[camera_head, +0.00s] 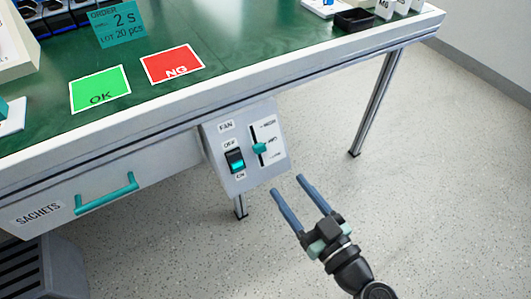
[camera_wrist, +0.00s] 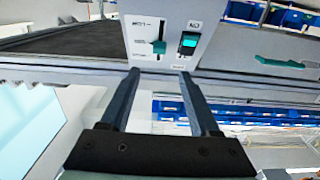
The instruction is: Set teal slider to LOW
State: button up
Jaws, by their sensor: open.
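The teal slider (camera_head: 259,148) sits about midway along a vertical slot on a pale control panel (camera_head: 223,140) under the table's front edge. Small labels beside the slot are too small to read surely. In the wrist view, where the panel appears upside down, the teal slider (camera_wrist: 159,47) shows just beyond the fingertips, between their lines. My gripper (camera_head: 287,184) is open and empty, below and right of the panel in the head view. Its two fingers point toward the panel and look apart from the slider; my gripper also shows in the wrist view (camera_wrist: 159,72).
A FAN rocker switch (camera_head: 236,161) with a teal part is left of the slider. A SACHETS drawer (camera_head: 158,181) with a teal handle (camera_head: 107,194) is further left. The table edge (camera_head: 330,75) overhangs the panel. The floor to the right is clear.

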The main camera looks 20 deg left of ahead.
aim_at(261, 149)
jog(key=b+x, duration=0.1)
jog(key=x, duration=1)
jog(key=shift+d, duration=0.1)
grip_shut()
dwell(1.0)
